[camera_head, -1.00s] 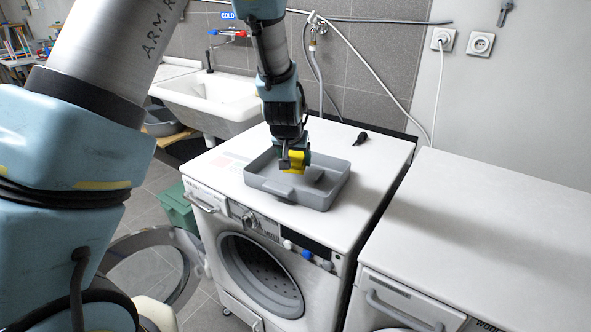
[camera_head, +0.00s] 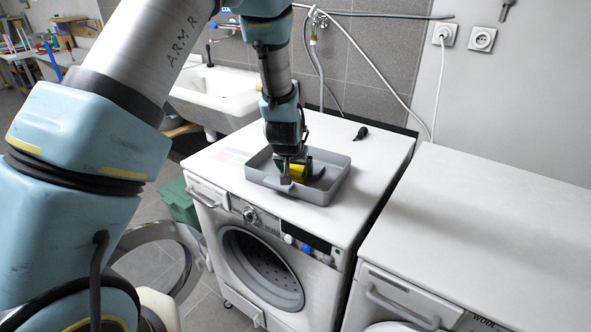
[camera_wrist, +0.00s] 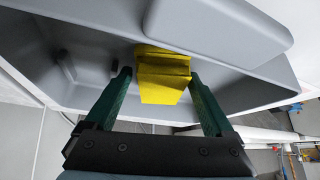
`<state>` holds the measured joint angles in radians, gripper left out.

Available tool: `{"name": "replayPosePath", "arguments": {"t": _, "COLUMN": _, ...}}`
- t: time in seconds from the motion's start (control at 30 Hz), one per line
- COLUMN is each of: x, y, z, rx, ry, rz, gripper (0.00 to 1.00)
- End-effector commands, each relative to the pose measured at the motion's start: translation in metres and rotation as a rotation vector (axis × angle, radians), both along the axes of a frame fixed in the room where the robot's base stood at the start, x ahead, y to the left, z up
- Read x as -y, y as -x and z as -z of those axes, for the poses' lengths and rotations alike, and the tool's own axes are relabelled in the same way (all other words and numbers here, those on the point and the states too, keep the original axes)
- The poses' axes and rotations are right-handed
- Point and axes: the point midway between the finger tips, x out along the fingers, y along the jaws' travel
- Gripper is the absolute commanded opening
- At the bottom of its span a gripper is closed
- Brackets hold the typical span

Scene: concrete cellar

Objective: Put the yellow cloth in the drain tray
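The yellow cloth (camera_head: 299,172) is a small folded bundle inside the grey drain tray (camera_head: 325,194), which sits on the washing machine. In the wrist view the cloth (camera_wrist: 163,75) lies between the two green fingers of my gripper (camera_wrist: 160,74). A narrow gap shows between the left finger and the cloth; the right finger is very close to its edge. My gripper (camera_head: 287,178) points down into the tray, its fingers spread. The cloth's underside is hidden, so its contact with the tray floor cannot be seen clearly.
The tray's raised walls surround my gripper. A small black object (camera_head: 361,133) lies behind the tray on the washing machine top (camera_head: 382,150). A second white machine (camera_head: 490,230) stands at right with a clear top. A sink (camera_head: 215,95) is at back left.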

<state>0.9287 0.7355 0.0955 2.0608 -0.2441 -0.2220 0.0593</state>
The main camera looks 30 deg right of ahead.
Motion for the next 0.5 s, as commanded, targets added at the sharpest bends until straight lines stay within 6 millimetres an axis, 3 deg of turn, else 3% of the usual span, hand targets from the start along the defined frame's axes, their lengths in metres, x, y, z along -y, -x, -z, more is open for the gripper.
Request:
{"name": "replayPosePath", "arguments": {"t": 0.1, "x": 0.000, "y": 0.000, "z": 0.000, "rx": 0.000, "ry": 0.000, "rz": 0.000, "gripper": 1.00}}
{"name": "replayPosePath", "arguments": {"t": 0.5, "x": -0.002, "y": 0.004, "z": -0.010, "rx": 0.001, "ry": 0.001, "rz": 0.001, "gripper": 1.00}}
